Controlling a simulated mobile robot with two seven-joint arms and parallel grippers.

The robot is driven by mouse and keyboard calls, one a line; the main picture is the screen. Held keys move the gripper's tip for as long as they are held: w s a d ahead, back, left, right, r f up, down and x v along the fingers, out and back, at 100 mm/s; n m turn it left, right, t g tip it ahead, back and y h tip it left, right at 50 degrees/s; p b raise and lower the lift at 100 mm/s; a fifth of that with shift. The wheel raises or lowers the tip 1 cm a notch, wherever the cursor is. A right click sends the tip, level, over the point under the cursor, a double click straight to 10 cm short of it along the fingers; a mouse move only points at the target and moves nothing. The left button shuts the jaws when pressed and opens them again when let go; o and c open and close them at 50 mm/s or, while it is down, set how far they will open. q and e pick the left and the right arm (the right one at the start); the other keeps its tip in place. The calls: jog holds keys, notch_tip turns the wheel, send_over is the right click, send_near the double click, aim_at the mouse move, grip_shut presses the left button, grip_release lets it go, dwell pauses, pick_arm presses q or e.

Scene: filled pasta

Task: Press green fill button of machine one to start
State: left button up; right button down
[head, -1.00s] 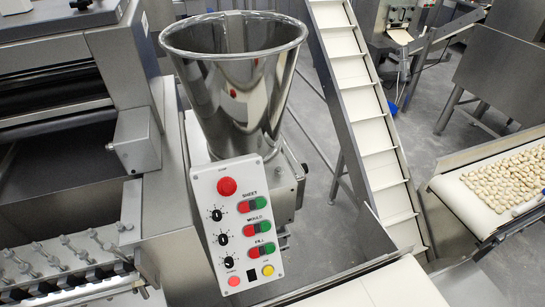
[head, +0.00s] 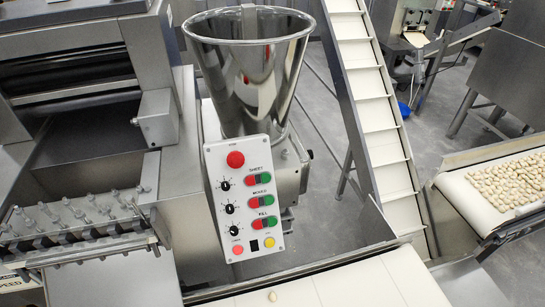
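The control panel (head: 224,223) of the machine is a white tilted plate below the steel hopper (head: 247,75). It has a large red button at the top and three red-and-green button pairs labelled SHEET, MOULD and FILL. The green fill button (head: 271,221) is the right half of the lowest pair, beside the red fill button (head: 258,225). Nothing covers it. Neither of my grippers shows in the head view.
Another belt at right carries many pieces (head: 508,186). A row of nozzles (head: 78,217) stands at left.

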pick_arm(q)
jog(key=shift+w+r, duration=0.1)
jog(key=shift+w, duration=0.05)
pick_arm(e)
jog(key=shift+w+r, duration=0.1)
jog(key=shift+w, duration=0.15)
